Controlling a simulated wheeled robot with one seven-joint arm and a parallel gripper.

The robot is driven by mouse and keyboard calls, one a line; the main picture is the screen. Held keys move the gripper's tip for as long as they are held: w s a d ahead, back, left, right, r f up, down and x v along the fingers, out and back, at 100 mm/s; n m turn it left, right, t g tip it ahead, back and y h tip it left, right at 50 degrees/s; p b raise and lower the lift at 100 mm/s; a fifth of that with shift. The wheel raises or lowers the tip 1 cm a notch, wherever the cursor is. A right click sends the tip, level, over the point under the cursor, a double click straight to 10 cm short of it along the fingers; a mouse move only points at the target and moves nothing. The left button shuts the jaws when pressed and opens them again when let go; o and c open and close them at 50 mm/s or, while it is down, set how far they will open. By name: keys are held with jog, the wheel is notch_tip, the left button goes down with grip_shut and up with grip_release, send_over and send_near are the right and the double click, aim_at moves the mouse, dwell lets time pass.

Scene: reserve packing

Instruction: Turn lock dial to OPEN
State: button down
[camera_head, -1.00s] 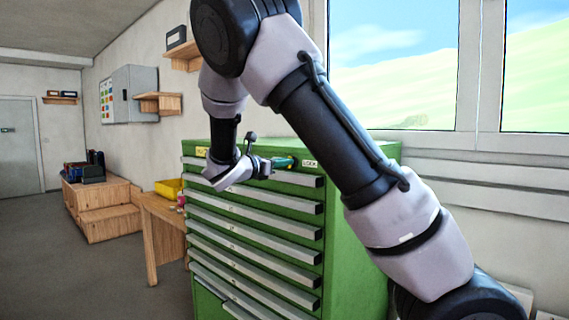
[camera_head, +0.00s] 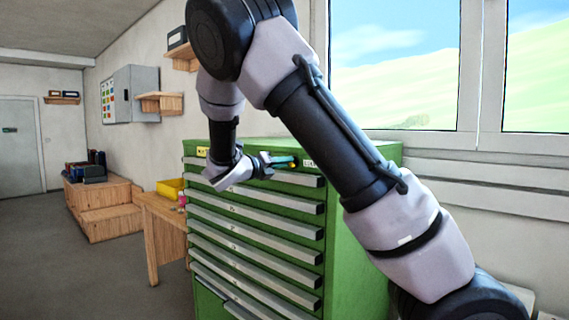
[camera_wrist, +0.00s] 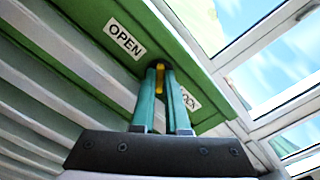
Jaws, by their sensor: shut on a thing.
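The green drawer cabinet (camera_head: 358,230) stands in the middle of the head view, with the lock on its top front strip. In the wrist view, a yellow piece of the lock dial (camera_wrist: 160,77) shows between the teal fingers of my gripper (camera_wrist: 165,80). The OPEN label (camera_wrist: 125,39) is up and left of the fingers. The LOCK label (camera_wrist: 190,99) is right of them, its first letter covered. In the head view my gripper (camera_head: 292,162) reaches the strip from the left.
Several drawers with long grey handles (camera_head: 255,225) project below the strip. A wooden table (camera_head: 160,212) with a yellow bin (camera_head: 170,188) stands left of the cabinet. Windows (camera_head: 430,70) are at the right. The floor at left is clear.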

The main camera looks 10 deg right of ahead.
jog(key=shift+n, duration=0.5)
jog(key=c, duration=0.9)
grip_release()
jog(key=shift+a, duration=0.1)
jog(key=v, duration=1)
jog(key=shift+s+a, duration=0.25)
